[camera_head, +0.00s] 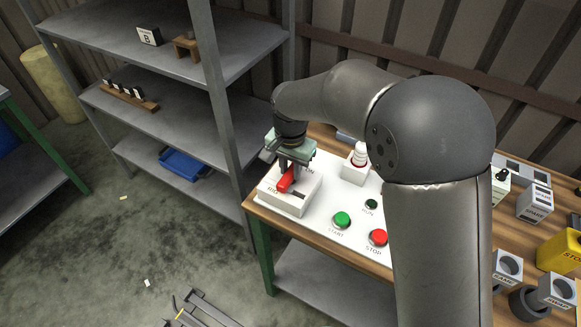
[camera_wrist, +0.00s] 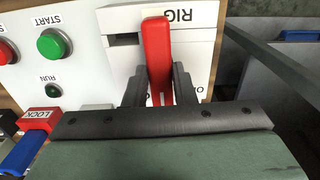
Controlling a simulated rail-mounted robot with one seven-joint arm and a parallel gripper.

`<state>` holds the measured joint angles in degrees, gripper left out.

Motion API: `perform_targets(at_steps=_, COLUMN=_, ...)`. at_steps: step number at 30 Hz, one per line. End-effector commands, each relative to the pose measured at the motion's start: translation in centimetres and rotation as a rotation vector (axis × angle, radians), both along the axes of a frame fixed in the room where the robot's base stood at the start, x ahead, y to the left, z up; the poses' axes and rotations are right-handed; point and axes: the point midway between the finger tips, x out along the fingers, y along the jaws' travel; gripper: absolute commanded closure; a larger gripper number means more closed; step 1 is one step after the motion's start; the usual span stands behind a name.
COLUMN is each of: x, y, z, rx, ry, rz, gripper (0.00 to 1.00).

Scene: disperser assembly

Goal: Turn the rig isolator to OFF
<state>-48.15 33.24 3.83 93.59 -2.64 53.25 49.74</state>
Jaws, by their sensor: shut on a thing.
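The rig isolator is a white box (camera_head: 291,204) at the left end of the white panel, with a red lever handle (camera_head: 286,181). In the wrist view the red handle (camera_wrist: 157,50) stands between my two dark fingers, over the box face (camera_wrist: 196,62) with "RIG" and "ON" labels. A dark slot shows beside the handle. My gripper (camera_head: 289,167) points down over the box and is shut on the handle; its fingers flank it in the wrist view (camera_wrist: 159,72). My fingers partly cover the "ON" label. No "OFF" label can be read.
The panel also carries a green START button (camera_head: 341,220), a red STOP button (camera_head: 378,237) and a RUN lamp (camera_head: 371,204). A red LOCK block (camera_wrist: 38,119) shows in the wrist view. A grey shelf rack (camera_head: 180,113) stands close on the left. Fixtures crowd the right bench.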

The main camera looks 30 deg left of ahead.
Motion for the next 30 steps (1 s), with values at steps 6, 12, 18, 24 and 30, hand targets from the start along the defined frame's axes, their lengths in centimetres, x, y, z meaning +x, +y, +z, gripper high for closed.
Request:
perform_targets(at_steps=6, x=0.02, y=0.01, z=-0.09, rx=0.001, ry=0.000, rz=0.100, gripper=0.99)
perform_targets(at_steps=12, x=0.01, y=-0.02, z=-0.15, rx=0.000, ry=0.001, rz=0.264, gripper=0.99)
perform_targets(at_steps=18, x=0.02, y=0.00, z=-0.12, rx=0.001, ry=0.000, rz=0.454, gripper=0.99)
perform_targets(at_steps=24, x=0.03, y=-0.01, z=-0.06, rx=0.001, ry=0.001, rz=0.644, gripper=0.99)
perform_targets(at_steps=30, x=0.04, y=-0.01, z=-0.01, rx=0.001, ry=0.000, rz=0.834, gripper=0.99)
